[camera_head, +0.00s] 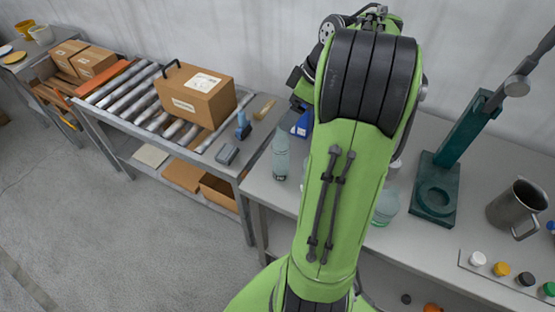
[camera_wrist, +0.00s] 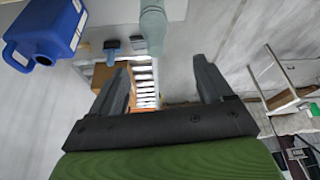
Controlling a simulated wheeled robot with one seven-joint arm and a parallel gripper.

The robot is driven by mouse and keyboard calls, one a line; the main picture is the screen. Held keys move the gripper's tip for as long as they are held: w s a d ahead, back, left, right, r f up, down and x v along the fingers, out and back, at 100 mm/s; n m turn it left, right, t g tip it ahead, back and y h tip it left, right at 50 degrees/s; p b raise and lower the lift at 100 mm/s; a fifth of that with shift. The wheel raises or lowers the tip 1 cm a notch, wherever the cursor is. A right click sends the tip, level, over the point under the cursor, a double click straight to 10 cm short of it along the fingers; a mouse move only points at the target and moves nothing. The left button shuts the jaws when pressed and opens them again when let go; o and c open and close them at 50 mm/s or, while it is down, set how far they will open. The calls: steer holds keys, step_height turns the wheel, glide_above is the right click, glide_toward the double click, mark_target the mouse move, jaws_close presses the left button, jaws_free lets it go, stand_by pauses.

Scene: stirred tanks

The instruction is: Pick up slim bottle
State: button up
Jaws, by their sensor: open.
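A slim pale green bottle (camera_head: 280,155) stands upright near the left end of the grey bench in the head view. It also shows at the top of the wrist view (camera_wrist: 153,28), cut off by the frame edge. My gripper (camera_wrist: 162,75) is open and empty. In the wrist view the bottle appears between the lines of the two fingers but beyond their tips, apart from them. In the head view my green arm hides the gripper.
A blue jug (camera_head: 302,122) stands close to the bottle; it also shows in the wrist view (camera_wrist: 45,32). A rounder pale bottle (camera_head: 386,207) stands right of my arm. A dark green stand (camera_head: 435,190) and a metal jug (camera_head: 517,207) are farther right. A roller table with a carton (camera_head: 195,95) is left.

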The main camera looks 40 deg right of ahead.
mark_target(278, 134)
steer(key=x, duration=0.4)
steer(key=b+x, duration=0.1)
steer(key=shift+w+a+f, duration=0.1)
steer(key=shift+w+f, duration=0.2)
steer(key=shift+w, duration=0.1)
steer(key=x, duration=0.1)
steer(key=b+x, duration=0.1)
steer(key=x, duration=0.3)
steer(key=shift+d+f, duration=0.25)
steer(key=shift+d, duration=0.15)
steer(key=shift+s+r, duration=0.1)
